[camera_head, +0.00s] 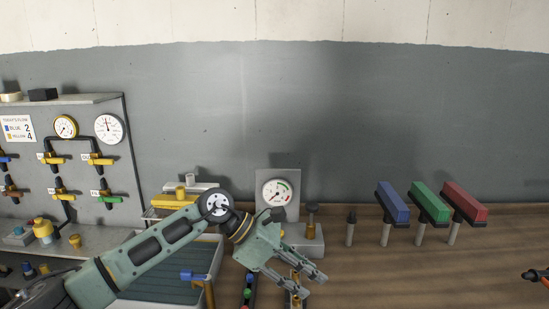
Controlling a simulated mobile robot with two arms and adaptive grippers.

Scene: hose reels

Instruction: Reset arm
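My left arm reaches in from the lower left. Its grey-green gripper (312,283) hangs over the front of the wooden bench (430,265), right of the tray. Its two fingers are spread apart, with nothing seen between them. Behind it stands a gauge unit with a white dial (276,193). My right gripper does not show.
Blue (392,203), green (428,202) and red (464,202) blocks stand on posts at right. A dark tray (165,286) lies under my arm. A valve panel (85,150) is at left. A small black-and-orange object (537,275) sits at the right edge. The bench's right part is mostly clear.

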